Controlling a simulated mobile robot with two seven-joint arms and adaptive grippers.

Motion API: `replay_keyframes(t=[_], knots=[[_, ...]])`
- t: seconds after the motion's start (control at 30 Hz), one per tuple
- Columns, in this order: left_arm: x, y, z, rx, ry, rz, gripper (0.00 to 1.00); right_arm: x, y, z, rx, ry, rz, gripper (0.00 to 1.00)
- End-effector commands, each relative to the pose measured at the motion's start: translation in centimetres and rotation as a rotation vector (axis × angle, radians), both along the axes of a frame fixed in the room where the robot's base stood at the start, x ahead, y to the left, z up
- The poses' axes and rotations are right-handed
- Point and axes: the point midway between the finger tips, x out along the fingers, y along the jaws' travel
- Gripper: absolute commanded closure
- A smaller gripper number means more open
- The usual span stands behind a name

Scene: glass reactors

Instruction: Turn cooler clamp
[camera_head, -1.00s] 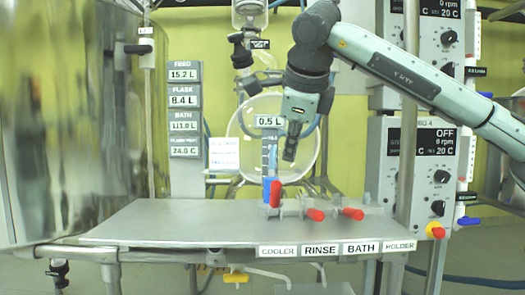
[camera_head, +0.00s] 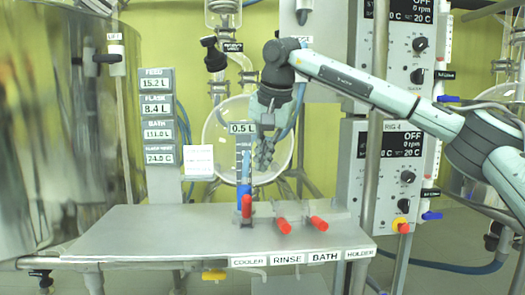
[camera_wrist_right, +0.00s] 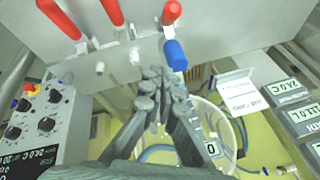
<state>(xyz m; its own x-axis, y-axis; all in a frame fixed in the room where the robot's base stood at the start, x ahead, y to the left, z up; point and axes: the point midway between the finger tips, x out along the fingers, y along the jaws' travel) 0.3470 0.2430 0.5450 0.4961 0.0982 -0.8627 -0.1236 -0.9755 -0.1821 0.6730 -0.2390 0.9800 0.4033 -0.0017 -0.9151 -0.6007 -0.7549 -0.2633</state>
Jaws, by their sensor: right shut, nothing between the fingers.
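My left gripper is in no view.
The rinse handle (camera_head: 284,225) and bath handle (camera_head: 319,223) point forward, close to the right of the cooler clamp. The grey shelf (camera_head: 150,228) is bare on its left. Control boxes (camera_head: 385,170) stand at right and a round glass vessel (camera_head: 215,130) behind.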

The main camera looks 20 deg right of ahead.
Motion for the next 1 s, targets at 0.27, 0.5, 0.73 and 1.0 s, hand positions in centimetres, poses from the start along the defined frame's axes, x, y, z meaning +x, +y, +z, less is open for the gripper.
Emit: replay_keyframes(t=[0.27, 0.5, 0.73, 1.0], knots=[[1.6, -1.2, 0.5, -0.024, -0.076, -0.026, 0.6, 1.4, 0.7, -4.9, -0.001, -0.003, 0.004, 1.0], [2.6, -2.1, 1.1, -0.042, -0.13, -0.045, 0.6, -0.2, 2.3, -6.2, 0.0, -0.001, 0.0, 1.0], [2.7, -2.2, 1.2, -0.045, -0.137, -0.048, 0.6, -0.4, 2.6, -6.3, 0.0, -0.001, -0.001, 1.0], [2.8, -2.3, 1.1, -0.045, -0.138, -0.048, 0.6, -0.4, 2.6, -6.3, 0.0, -0.004, -0.001, 1.0]])
